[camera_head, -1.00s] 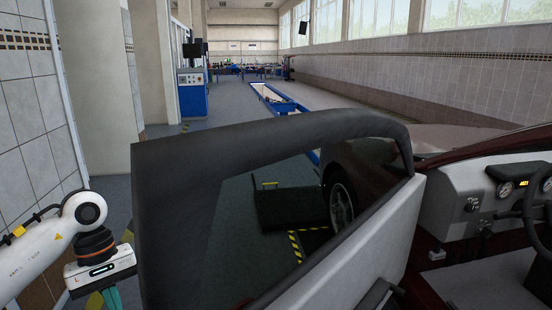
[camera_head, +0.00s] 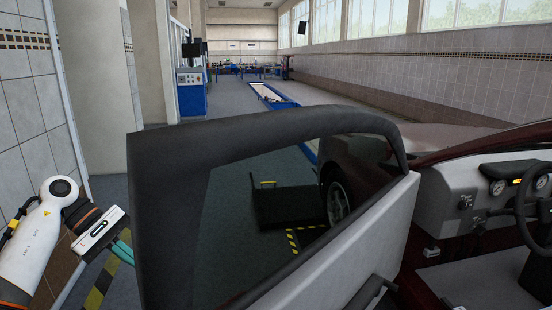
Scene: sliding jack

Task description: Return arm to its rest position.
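My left arm (camera_head: 35,240) comes in at the lower left, beside the tiled wall. My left gripper (camera_head: 124,249) has a white body and teal fingers pointing right and down toward the open car door (camera_head: 385,235). The fingertips meet the door's dark frame edge in the picture and are partly cut off from sight, so I cannot tell the gap between them. No object shows in the gripper. My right gripper is not in view.
The dark red car (camera_head: 440,140) stands at the right, with its dashboard and steering wheel (camera_head: 530,210) showing. A black slab (camera_head: 285,206) lies on the floor beyond the door window, near the front wheel (camera_head: 337,200). A tiled wall (camera_head: 30,120) bounds the left.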

